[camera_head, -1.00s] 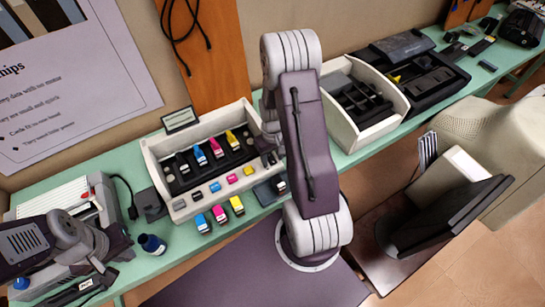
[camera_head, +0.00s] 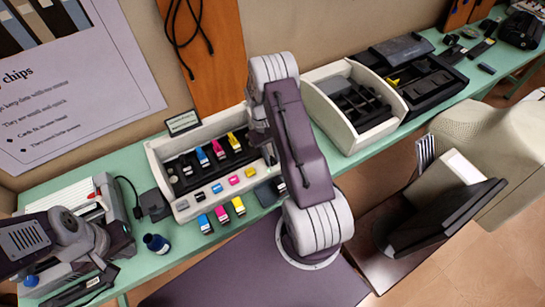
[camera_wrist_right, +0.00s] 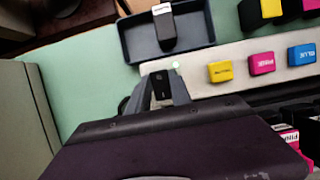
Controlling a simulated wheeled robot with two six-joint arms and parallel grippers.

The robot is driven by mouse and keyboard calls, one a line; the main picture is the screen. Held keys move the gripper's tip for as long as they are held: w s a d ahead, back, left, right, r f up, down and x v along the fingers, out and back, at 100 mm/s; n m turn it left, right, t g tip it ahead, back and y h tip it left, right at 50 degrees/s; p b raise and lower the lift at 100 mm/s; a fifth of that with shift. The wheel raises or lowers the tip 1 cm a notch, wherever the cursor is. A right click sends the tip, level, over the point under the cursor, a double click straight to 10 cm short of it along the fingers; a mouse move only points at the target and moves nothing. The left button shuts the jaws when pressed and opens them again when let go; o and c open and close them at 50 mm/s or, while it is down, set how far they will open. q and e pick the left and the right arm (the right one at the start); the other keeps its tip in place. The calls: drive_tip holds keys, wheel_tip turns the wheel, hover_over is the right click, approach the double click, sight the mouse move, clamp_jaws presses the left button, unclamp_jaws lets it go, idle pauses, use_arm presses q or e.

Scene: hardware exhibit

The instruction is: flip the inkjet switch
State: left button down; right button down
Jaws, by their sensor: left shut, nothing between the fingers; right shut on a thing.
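The inkjet exhibit is a white box (camera_head: 160,158) with a labelled sign, ink cartridges inside and small coloured blocks along its front ledge. My right gripper (camera_wrist_right: 161,88) is shut on a small dark piece at the ledge's end, beside a pale round spot (camera_wrist_right: 176,65). The piece looks like a switch lever, but the fingers cover most of it. In the head view my right gripper (camera_head: 270,154) is at the box's right end, partly hidden by my arm. My left gripper (camera_head: 98,282) is shut and empty at the lower left, low over the table.
A dark tray (camera_wrist_right: 207,28) holding a black cartridge (camera_wrist_right: 165,26) sits beside the ledge. Cyan, pink and yellow cartridges (camera_head: 222,214) lie in front of the box. A blue ink bottle (camera_head: 156,243) stands at the left. Another white box (camera_head: 345,135) is to the right.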

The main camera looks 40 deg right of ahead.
idle(0.3)
drive_tip(key=c, duration=1.2)
unclamp_jaws()
drive_tip(key=shift+o, duration=0.2)
drive_tip(key=shift+w+r, duration=0.1)
drive_tip(key=b+v, duration=0.1)
drive_tip(key=v, duration=0.8)
drive_tip(key=shift+b, duration=0.3)
